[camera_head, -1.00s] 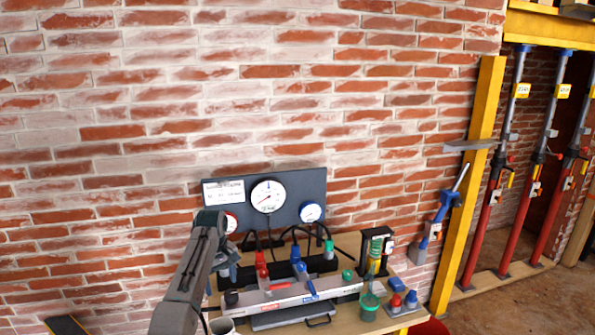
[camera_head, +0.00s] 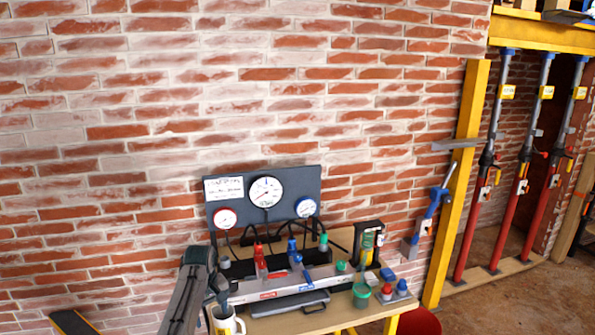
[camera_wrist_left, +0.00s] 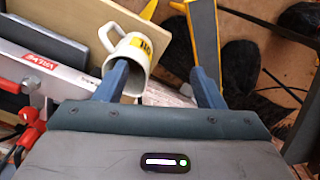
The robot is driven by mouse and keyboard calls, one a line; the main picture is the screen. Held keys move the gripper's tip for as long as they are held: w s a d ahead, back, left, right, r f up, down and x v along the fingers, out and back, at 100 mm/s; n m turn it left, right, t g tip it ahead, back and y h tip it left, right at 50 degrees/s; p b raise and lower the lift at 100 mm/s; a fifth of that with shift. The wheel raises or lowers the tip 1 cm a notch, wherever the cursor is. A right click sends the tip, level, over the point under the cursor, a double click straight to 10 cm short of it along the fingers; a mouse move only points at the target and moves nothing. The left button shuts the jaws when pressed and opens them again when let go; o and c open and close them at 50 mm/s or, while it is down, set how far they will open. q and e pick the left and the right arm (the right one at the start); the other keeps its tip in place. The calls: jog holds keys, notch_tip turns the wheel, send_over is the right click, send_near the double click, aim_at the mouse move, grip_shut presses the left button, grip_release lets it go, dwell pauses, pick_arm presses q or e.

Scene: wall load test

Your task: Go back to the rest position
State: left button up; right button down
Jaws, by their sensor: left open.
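My left gripper (camera_head: 219,286) is at the lower left of the bench in the head view, with my grey arm coming up from the bottom edge. In the left wrist view my left gripper (camera_wrist_left: 163,80) is open, with two blue fingers apart and nothing held between them. One finger overlaps a white mug (camera_wrist_left: 138,48) with a yellow label; I cannot tell whether they touch. The mug also shows in the head view (camera_head: 229,322), just below the gripper. My right gripper is not in view.
A brick wall stands at the back. A yellow post (camera_head: 458,190) and red props (camera_head: 483,215) are at right.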

pick_arm(q)
jog(key=s+a+f+m, duration=0.1)
jog(key=s+f, duration=0.3)
jog(key=s, duration=0.4)
jog(key=s+a+f+m+t, duration=0.15)
jog(key=s+f, duration=0.25)
jog(key=s, duration=0.4)
jog(key=s+a+f+m, duration=0.1)
jog(key=s+f+m, duration=0.15)
jog(key=s, duration=0.55)
jog(key=s+r+m+t, duration=0.1)
jog(key=s+r+m, duration=0.15)
jog(key=s, duration=0.95)
jog(key=s+r+m+t, duration=0.1)
jog(key=s+r, duration=0.3)
jog(key=s, duration=0.8)
notch_tip(320, 180, down, 32)
jog(key=a+g+y+b, duration=0.1)
jog(key=a+g+b, duration=0.1)
jog(key=s+a+f+b, duration=0.1)
jog(key=s+f, duration=1.7)
jog(key=f, duration=0.3)
jog(key=shift+s+a+g+b, duration=0.25)
jog(key=shift+g+b, duration=0.1)
jog(key=shift+g, duration=0.1)
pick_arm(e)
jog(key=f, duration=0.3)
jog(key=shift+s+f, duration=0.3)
